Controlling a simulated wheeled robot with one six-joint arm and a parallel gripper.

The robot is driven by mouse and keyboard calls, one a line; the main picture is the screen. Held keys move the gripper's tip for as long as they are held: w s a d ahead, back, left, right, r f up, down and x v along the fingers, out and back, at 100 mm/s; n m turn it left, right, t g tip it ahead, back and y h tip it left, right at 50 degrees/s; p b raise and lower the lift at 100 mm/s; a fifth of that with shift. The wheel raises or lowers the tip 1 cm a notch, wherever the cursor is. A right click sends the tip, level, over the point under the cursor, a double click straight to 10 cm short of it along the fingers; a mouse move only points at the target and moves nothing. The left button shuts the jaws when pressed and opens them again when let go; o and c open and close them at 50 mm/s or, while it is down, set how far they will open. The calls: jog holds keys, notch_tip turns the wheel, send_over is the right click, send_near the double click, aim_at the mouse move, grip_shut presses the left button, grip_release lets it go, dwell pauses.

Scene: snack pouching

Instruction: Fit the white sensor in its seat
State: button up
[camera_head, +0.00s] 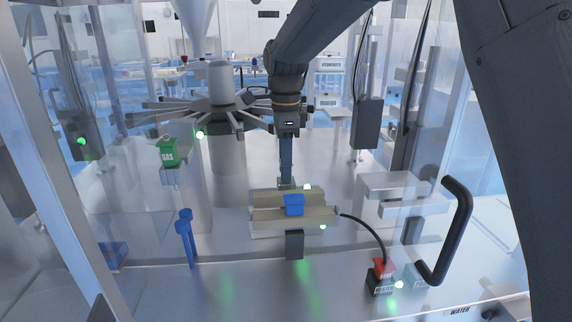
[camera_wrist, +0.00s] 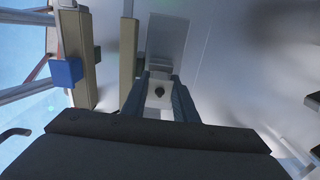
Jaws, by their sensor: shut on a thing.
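My gripper (camera_wrist: 160,82) shows in the wrist view with its two fingers shut on the white sensor (camera_wrist: 157,98), a small pale block with a dark round spot. In the head view my gripper (camera_head: 286,180) points straight down just behind the beige sealing fixture (camera_head: 265,214), which largely hides the fingertips and the sensor. In the wrist view the beige bars (camera_wrist: 77,38) lie left of the fingers, apart from them. A grey plate (camera_wrist: 166,38) lies beyond the fingertips. I cannot tell which part is the sensor's seat.
A blue block (camera_head: 294,205) sits on the fixture's front. A black cable runs from the fixture to a red plug (camera_head: 383,268) at the right. A green GAS block (camera_head: 168,152) and a blue post (camera_head: 186,236) stand left. A black door handle (camera_head: 450,228) is at right.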

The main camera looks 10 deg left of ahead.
jog(key=shift+f, duration=0.1)
jog(key=o, duration=1.1)
